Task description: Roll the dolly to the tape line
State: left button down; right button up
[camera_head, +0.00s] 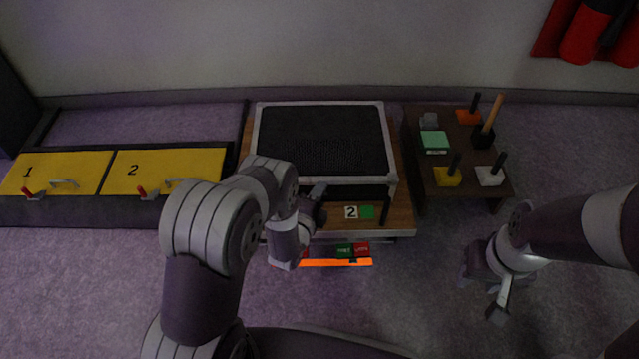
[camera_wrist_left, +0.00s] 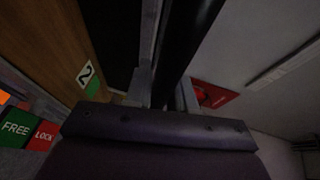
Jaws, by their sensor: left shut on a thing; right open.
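The dolly has a wooden deck (camera_head: 402,190) with a "2" label and a green square on its front. A grey frame with a black top (camera_head: 320,140) stands over the deck. My left gripper (camera_head: 318,192) is at the dolly's front side, shut on a black bar (camera_wrist_left: 192,45), which runs up between its fingers in the left wrist view. My own arm partly hides this grip in the head view. My right gripper (camera_head: 498,300) is open and empty above the floor at right. I cannot make out a tape line for certain.
An orange strip (camera_head: 335,262) with green FREE and red LOCK labels is low at the dolly's front. A dark low table (camera_head: 425,178) with several handled tools stands close at right. Yellow numbered panels (camera_head: 150,172) lie at left. The wall is behind; carpet is clear at front right.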

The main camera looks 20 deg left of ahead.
pick_arm(q)
jog(key=shift+s+d, duration=0.15)
jog(key=shift+s, duration=0.55)
pick_arm(e)
jog(key=shift+s+d+r, duration=0.1)
jog(key=shift+s+r, duration=0.1)
jog(key=shift+s, duration=0.15)
pick_arm(q)
jog(key=c, duration=1.1)
grip_release()
jog(key=shift+o, duration=0.2)
jog(key=p+v, duration=0.6)
jog(key=v, duration=0.6)
jog(key=shift+s, duration=0.35)
pick_arm(e)
notch_tip(320, 180, up, 6)
jog(key=shift+f, duration=0.1)
